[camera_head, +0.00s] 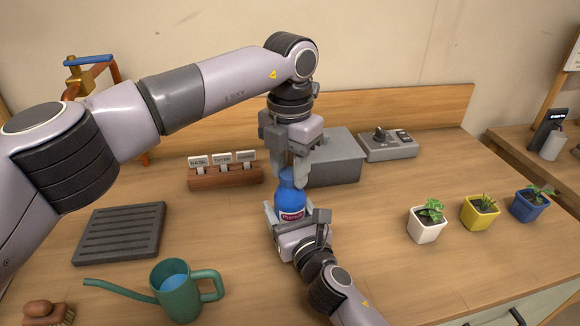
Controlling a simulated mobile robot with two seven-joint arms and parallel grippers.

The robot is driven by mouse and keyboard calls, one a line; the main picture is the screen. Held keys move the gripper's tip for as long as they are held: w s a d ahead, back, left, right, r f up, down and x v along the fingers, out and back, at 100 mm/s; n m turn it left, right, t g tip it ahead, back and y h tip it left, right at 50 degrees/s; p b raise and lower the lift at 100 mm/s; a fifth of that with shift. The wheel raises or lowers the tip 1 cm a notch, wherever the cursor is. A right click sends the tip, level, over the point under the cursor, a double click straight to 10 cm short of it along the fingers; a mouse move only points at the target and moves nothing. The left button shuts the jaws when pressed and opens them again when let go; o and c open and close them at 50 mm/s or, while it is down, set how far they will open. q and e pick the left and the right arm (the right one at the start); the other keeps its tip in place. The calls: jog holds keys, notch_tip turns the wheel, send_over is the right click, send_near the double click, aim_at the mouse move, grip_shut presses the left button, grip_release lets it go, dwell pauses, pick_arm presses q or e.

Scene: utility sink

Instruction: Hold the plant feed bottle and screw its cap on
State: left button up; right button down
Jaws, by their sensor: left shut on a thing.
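The blue plant feed bottle (291,201) with a printed label stands upright on the wooden worktop, near the middle. My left gripper (289,165) points straight down from above and is shut at the bottle's top, on what looks like the blue cap (287,175). The fingers partly hide the cap, so how it sits on the neck is not clear. My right gripper (296,222) comes from the front, with its fingers on either side of the bottle's lower body. Whether they press on the bottle is not clear.
A grey box (335,160) stands close behind the bottle, and a labelled wooden holder (226,178) lies behind left. A green watering can (176,290) stands front left, near a dark slatted tray (121,232). Potted plants (427,221) stand at right.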

pick_arm(q)
jog(key=o, duration=1.3)
jog(key=shift+c, duration=0.2)
pick_arm(e)
jog(key=shift+f, duration=0.1)
pick_arm(q)
notch_tip(320, 180, up, 12)
pick_arm(e)
grip_release()
pick_arm(q)
jog(key=shift+r, duration=0.2)
pick_arm(e)
jog(key=shift+v, duration=3.6)
pick_arm(q)
jog(key=shift+s, duration=0.1)
pick_arm(e)
jog(key=shift+s, duration=0.1)
